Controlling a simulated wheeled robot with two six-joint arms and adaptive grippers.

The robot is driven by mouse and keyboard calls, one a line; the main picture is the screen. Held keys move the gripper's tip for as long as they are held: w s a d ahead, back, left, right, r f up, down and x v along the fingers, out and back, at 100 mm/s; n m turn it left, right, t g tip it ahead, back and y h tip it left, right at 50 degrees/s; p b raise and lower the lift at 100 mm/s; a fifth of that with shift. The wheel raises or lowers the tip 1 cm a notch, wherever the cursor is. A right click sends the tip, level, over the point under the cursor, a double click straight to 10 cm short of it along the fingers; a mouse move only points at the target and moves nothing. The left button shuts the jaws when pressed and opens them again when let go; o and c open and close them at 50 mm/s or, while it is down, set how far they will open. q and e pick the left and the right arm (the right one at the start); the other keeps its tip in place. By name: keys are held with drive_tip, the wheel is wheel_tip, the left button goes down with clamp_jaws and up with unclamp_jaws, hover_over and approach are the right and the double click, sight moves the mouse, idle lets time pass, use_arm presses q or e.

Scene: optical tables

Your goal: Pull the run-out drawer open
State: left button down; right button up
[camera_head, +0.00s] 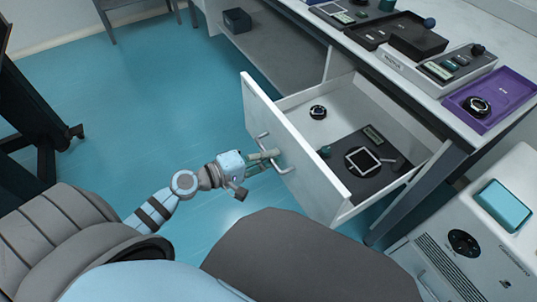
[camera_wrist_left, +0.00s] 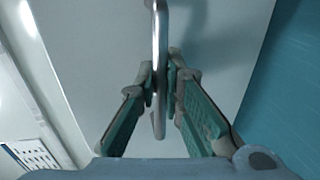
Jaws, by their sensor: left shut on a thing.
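The run-out drawer (camera_head: 291,147) stands pulled out from under the white table, with its inside showing. It has a pale front and a metal bar handle (camera_head: 285,165). My left gripper (camera_head: 266,158) is at the handle. In the left wrist view the handle (camera_wrist_left: 160,50) runs upright between the two fingers of the left gripper (camera_wrist_left: 162,85), which are shut on it. The drawer front (camera_wrist_left: 105,60) fills the background there. My right gripper is not in view.
Inside the drawer lie a round dark-and-white item (camera_head: 318,112) and a dark mat with a framed square (camera_head: 363,160). The tabletop holds a purple tray (camera_head: 490,102) and instruments. A white cabinet (camera_head: 465,245) stands at the lower right.

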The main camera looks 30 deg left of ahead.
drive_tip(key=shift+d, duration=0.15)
use_arm(q)
drive_tip(key=c, duration=1.7)
unclamp_jaws()
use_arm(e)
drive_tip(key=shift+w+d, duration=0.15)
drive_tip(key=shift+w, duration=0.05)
use_arm(q)
drive_tip(key=shift+s+a, duration=0.1)
drive_tip(key=v, duration=0.7)
drive_tip(key=shift+s+a, duration=0.1)
